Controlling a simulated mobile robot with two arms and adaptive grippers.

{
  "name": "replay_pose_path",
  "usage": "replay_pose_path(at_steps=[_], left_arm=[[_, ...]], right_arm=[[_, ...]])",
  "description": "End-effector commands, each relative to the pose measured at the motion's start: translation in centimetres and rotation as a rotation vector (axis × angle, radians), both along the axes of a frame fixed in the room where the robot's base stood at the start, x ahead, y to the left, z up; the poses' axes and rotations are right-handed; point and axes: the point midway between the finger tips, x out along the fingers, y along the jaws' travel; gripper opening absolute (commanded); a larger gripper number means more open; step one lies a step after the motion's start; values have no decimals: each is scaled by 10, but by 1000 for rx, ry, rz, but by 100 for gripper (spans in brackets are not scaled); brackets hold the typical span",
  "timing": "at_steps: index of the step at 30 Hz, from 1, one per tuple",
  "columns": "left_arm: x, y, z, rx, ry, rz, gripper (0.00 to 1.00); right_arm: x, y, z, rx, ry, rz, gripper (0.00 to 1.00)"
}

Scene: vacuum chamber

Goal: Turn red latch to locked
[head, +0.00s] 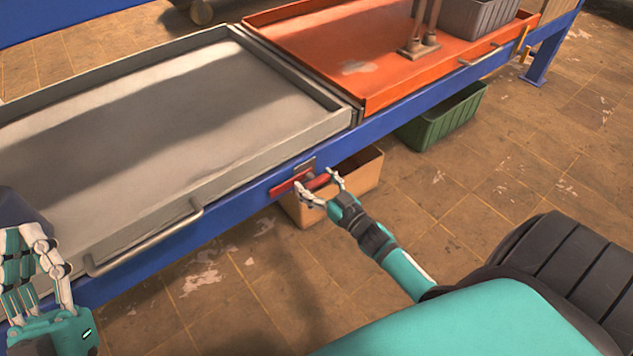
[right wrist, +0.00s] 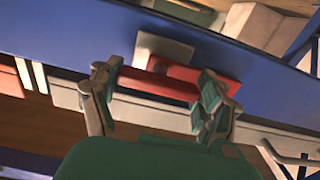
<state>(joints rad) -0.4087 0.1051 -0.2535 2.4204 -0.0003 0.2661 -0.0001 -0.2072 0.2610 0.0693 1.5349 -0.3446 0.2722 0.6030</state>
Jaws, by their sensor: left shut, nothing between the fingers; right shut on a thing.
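The red latch (head: 288,184) is mounted on the side of the blue frame, beside a small grey plate (head: 306,165). In the right wrist view the red latch (right wrist: 160,85) lies across between the fingers, with the grey plate (right wrist: 163,50) behind it. My right gripper (head: 322,188) is shut on the latch; its fingers (right wrist: 158,92) are at both sides of the red bar. Part of the latch is hidden by the fingers. My left gripper (head: 48,262) is shut and empty at the far left, away from the latch.
A grey tray (head: 130,95) with a handle (head: 145,238) and an orange tray (head: 350,60) sit on the blue frame (head: 235,205). A cardboard box (head: 362,180) stands below the latch. A green crate (head: 440,118) is on the floor further right.

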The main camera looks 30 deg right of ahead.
Motion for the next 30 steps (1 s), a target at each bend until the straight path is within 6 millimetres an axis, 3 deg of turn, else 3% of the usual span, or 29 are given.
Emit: replay_pose_path(at_steps=[1, 7, 13, 17, 23, 30], left_arm=[[0, 0, 0, 0, 0, 0, 0], [0, 0, 0, 0, 1, 0, 0], [2, 0, -1, 5, 18, 0, 0], [12, -1, -15, 32, 117, 5, 0], [32, 0, -55, 106, 380, 20, 0], [32, 12, -133, 220, 820, 47, 0]], right_arm=[[0, -1, 0, 0, 0, -1, 42], [0, -1, 0, 0, 0, -1, 18], [0, -1, 1, 11, 1, -1, 18], [0, -1, 2, 44, 4, -1, 18], [0, -1, 4, 153, 13, -2, 18], [0, -1, 4, 356, 30, -1, 18]])
